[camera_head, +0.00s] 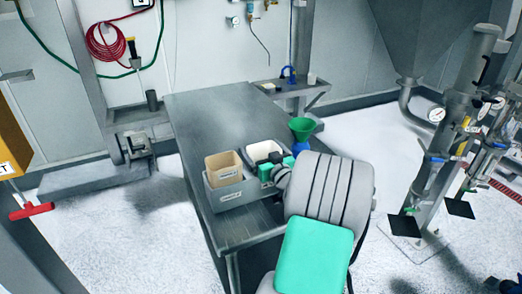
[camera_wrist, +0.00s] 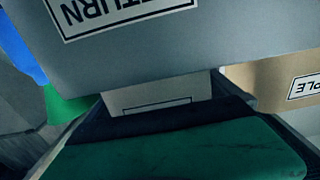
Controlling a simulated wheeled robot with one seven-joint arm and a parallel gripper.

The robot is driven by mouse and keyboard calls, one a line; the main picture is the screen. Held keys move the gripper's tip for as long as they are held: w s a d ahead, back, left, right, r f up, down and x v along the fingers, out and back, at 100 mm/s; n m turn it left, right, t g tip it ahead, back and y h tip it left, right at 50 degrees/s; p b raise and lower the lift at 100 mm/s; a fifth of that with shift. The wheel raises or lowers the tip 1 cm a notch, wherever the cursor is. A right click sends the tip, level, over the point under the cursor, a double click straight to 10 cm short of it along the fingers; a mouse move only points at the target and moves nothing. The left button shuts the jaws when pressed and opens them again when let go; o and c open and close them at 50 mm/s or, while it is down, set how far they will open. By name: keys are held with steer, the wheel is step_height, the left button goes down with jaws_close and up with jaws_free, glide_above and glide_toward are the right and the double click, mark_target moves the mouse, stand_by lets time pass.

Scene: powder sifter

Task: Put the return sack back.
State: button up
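A pale, open-topped container, seemingly the return sack (camera_head: 265,150), shows at the right half of a grey tray (camera_head: 226,196) on the bench. In the wrist view its labelled face (camera_wrist: 150,90) is partly covered by my gripper. The tray wall (camera_wrist: 200,45) there bears an upside-down label ending in "TURN". My gripper (camera_head: 270,167), with green fingers, is at the sack's near side and overlaps its rim. In the wrist view a dark and green part of my gripper (camera_wrist: 165,145) lies across the foreground. Its finger gap and the sack's base are hidden.
A tan container (camera_head: 224,163) stands in the tray's left half; its label, ending in "PLE", shows in the wrist view (camera_wrist: 280,87). A green funnel (camera_head: 301,126) on a blue part stands close right. The far bench top (camera_head: 215,115) is clear.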

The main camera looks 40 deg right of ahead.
steer(key=shift+r, duration=0.1)
steer(key=shift+s, duration=0.2)
steer(key=b+v, duration=0.2)
steer(key=v, duration=0.9)
steer(key=shift+s+a, duration=0.2)
steer(key=shift+s, duration=0.05)
steer(key=shift+r, duration=0.1)
